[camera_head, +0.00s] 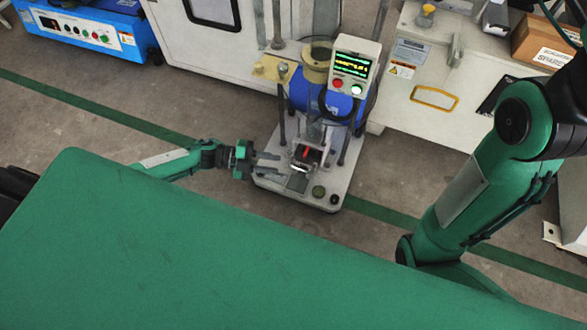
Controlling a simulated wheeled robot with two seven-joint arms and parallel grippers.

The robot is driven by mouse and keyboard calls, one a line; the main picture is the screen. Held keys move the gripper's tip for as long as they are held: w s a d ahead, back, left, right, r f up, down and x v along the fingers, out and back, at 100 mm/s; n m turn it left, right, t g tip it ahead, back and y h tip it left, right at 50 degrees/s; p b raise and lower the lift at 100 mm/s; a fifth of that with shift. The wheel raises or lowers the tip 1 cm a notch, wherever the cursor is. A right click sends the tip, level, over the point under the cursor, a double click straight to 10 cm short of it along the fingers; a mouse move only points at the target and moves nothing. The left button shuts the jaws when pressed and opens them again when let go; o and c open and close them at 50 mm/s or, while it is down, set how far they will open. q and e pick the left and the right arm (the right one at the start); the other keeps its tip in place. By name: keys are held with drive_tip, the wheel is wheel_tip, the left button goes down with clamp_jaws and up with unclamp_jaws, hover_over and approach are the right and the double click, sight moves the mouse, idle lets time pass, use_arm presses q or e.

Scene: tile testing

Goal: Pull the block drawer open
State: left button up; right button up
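The testing machine (333,190) stands in the middle, with a light base plate, upright posts and a display box. A small pale drawer-like holder (300,167) with a dark and red block (308,153) in it sits low between the posts. I take this to be the block drawer; how far it is out is too small to tell. My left gripper (279,164) reaches in from the left, just left of the holder. Its two fingers are apart, with nothing visible between them. Whether they touch the holder is unclear. My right arm shows at the right; its gripper is out of view.
A blue unit (88,33) stands at the back left. A white cabinet (430,100) with a yellow handle is behind to the right. Open floor (90,120) lies left of the machine.

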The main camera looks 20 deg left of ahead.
sight(293, 167)
use_arm(q)
drive_tip(key=b+x, duration=0.2)
drive_tip(key=x, duration=0.5)
drive_tip(key=shift+w+d, duration=0.1)
drive_tip(key=shift+d, duration=0.1)
clamp_jaws()
